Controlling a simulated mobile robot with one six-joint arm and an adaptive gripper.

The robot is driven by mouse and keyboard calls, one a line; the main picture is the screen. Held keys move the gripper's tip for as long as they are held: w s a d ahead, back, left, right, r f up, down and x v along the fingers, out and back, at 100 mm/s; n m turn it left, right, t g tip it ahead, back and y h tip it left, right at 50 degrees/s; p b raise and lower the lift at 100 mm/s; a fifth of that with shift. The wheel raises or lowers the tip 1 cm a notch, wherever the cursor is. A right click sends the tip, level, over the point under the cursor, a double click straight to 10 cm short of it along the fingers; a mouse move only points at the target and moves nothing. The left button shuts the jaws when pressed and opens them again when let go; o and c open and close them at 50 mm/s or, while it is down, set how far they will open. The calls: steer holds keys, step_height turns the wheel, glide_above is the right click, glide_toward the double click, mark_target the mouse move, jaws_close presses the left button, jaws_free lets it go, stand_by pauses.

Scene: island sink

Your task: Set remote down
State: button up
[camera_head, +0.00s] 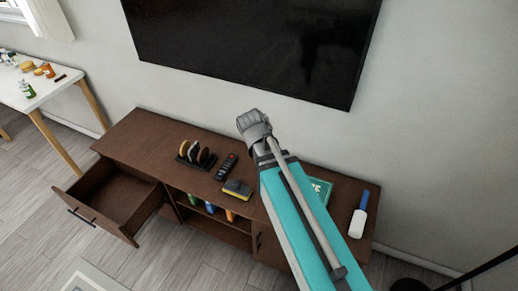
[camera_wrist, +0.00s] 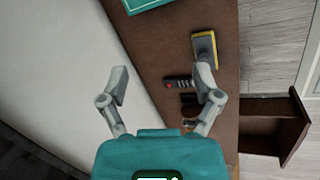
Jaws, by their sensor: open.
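The remote (camera_head: 227,166), black with coloured buttons, lies on top of the brown TV cabinet (camera_head: 140,128). It lies between a dark rack of round discs (camera_head: 195,155) and a yellow and grey block (camera_head: 237,189). In the wrist view the remote (camera_wrist: 180,83) shows below my gripper (camera_wrist: 160,74), nearer the right finger. My gripper is open, with nothing between its fingers. It appears raised above the cabinet and apart from the remote. In the head view the grey wrist end shows to the right of the remote, and the fingers cannot be made out clearly.
A drawer (camera_head: 112,203) stands open at the cabinet's left front. A teal book (camera_head: 321,187) and a blue-handled white roller (camera_head: 360,214) lie on the right part. The television (camera_head: 250,45) hangs behind. A white table (camera_head: 38,88) with small items stands left.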

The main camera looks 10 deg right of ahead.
steer(key=s+d+r+m+y+p, duration=0.1)
steer(key=s+r+m+p, duration=0.2)
steer(key=r+p, duration=0.3)
steer(key=s+d+r+m+g+y+p, duration=0.1)
steer(key=s+d+r+m+y+p, duration=0.1)
steer(key=r+m+p, duration=0.2)
steer(key=shift+s+d+r+m+g+p, duration=0.3)
steer(key=shift+s+r+p, duration=0.1)
steer(key=shift+r+p, duration=1.05)
steer(key=shift+r, duration=0.15)
steer(key=c, duration=0.3)
steer(key=shift+c, duration=0.2)
steer(key=shift+a, duration=0.15)
